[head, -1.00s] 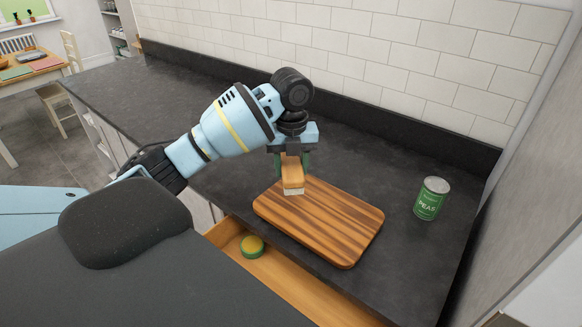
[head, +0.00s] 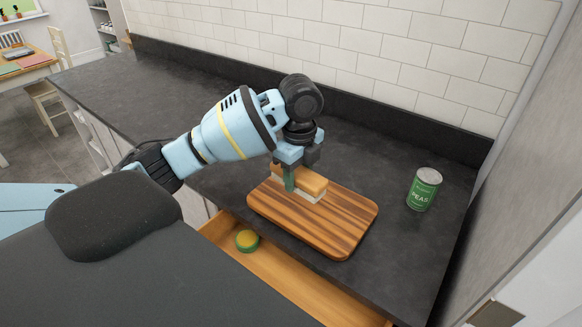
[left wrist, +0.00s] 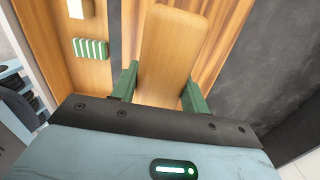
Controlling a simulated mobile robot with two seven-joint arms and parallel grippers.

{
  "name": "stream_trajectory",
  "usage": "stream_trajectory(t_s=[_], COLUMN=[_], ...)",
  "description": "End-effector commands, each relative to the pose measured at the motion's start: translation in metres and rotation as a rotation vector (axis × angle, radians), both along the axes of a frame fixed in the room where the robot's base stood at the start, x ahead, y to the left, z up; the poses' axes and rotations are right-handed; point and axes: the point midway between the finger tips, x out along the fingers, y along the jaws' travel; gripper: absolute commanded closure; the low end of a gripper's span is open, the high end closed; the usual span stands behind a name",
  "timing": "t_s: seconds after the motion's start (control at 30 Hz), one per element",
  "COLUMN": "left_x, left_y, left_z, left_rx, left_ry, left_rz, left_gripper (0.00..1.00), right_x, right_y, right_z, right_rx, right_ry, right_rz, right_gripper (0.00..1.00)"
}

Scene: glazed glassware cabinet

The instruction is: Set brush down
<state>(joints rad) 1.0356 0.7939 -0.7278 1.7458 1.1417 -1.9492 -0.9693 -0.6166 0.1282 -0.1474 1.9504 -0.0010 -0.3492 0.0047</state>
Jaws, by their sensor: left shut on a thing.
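The brush (head: 314,185) has a wooden block and pale bristles along its lower side. My left gripper (head: 290,182) is shut on it, low over the far-left part of the striped wooden cutting board (head: 335,222). The bristles face down, at or just above the board; I cannot tell if they touch. In the left wrist view, the brush's wooden back (left wrist: 172,48) lies between the two green fingers of the left gripper (left wrist: 160,90). My right gripper is not in view.
A green can of peas (head: 423,190) stands on the dark counter (head: 180,100), right of the board. The counter behind the board is clear.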

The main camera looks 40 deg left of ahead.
Motion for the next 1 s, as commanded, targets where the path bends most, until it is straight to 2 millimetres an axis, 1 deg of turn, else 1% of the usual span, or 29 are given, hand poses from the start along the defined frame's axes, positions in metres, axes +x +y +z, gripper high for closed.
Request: stream_trajectory(t_s=[0.1,0.6,0.8,1.0], left_x=[-0.006,-0.039,-0.055,-0.070], left_y=[-0.014,-0.064,-0.083,-0.096], left_z=[-0.002,-0.015,-0.020,-0.025], left_rx=[-0.003,-0.019,-0.024,-0.025], left_ry=[-0.005,-0.012,-0.008,-0.001], left_rz=[0.176,0.939,1.243,1.492], left_gripper=[0.76,0.76,0.76,0.76], right_x=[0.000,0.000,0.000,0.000], right_y=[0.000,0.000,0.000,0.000], right_z=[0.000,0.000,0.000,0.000], right_rx=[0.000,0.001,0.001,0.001], right_ry=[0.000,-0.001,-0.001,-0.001], right_rz=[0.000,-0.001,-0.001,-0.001], right_gripper=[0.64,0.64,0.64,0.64])
